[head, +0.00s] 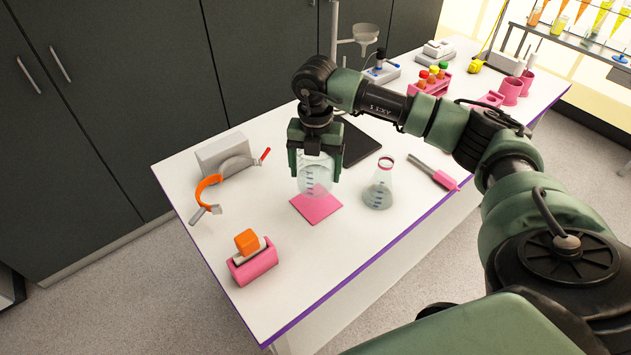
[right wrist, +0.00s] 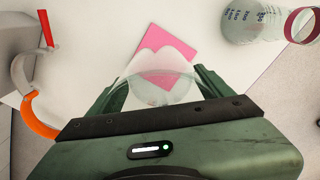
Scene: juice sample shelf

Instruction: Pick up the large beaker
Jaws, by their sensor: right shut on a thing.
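The large beaker (head: 315,177) is clear glass with blue markings. It is upright over a pink square mat (head: 328,209) on the white table; I cannot tell whether it touches the mat. My right gripper (head: 314,172) comes down from above and is shut on the beaker, one finger on each side. In the right wrist view the beaker (right wrist: 160,80) sits between the fingers of the gripper (right wrist: 163,85), with the pink mat (right wrist: 172,45) behind it. My left gripper is not in view.
A flask with a pink rim (head: 379,188) stands just right of the beaker. An orange-handled tool (head: 208,190) and a grey block (head: 222,152) are at left. A pink holder with an orange block (head: 253,265) is in front. A black plate (head: 358,145) lies behind.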

